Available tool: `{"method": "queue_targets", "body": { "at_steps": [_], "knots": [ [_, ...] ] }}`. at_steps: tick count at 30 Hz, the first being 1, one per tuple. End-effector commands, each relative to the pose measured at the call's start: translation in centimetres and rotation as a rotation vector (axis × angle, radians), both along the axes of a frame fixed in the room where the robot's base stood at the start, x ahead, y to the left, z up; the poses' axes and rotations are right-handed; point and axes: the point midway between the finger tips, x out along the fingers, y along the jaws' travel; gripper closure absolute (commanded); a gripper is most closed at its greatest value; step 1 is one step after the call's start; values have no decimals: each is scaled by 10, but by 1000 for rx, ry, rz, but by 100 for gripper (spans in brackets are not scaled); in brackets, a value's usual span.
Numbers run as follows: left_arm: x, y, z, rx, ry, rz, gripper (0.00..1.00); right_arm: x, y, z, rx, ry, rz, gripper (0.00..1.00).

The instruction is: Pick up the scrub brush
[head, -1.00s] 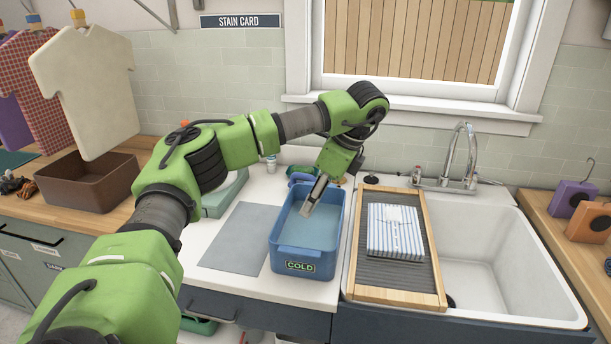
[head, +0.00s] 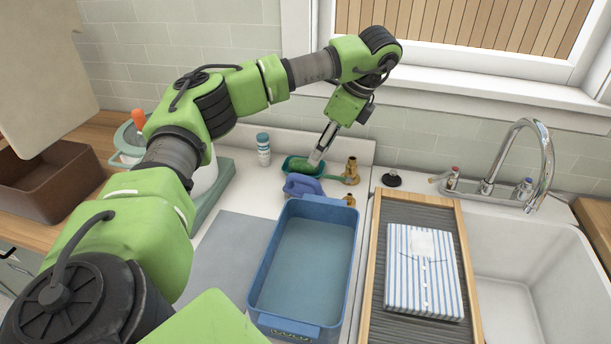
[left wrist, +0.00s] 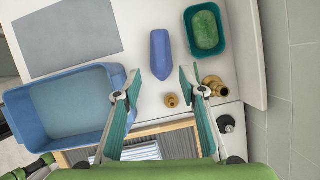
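A blue-violet, elongated object that looks like the scrub brush (head: 302,186) lies on the white counter just behind the blue basin (head: 255,280). In the left wrist view the brush (left wrist: 160,55) lies ahead of and between my fingertips, its bristles not visible. My left gripper (left wrist: 160,78) is open and empty, its two teal-padded fingers spread. In the head view my left gripper (head: 318,158) hangs over the back of the counter, close to the brush. My right gripper is in neither current view.
A teal dish (left wrist: 190,45) with a green block sits beside the brush. Brass fittings (head: 351,171) stand close on its right. A small bottle (head: 263,150) stands at the back left. A board (head: 372,260) with a striped cloth (head: 423,270) spans part of the sink (head: 530,270).

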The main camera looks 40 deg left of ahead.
Motion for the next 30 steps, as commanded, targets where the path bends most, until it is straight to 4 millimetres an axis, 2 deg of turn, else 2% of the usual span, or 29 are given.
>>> {"method": "queue_targets", "body": {
  "at_steps": [3,9,19,22,25,30],
  "knots": [
    [-4,8,-25,-1,6,1,62,0,0,-7,0,0,0,59],
    [-8,20,-55,-1,4,1,62,0,0,-16,0,0,0,59],
    [-10,28,-73,-1,2,1,62,0,0,-20,0,0,0,59],
    [-10,32,-85,0,3,2,62,0,0,-21,0,0,0,59],
    [-12,39,-95,2,6,3,62,0,1,-8,0,0,0,59],
    [-13,44,-113,1,2,2,62,0,1,-6,1,-1,0,59]
  ]
}}
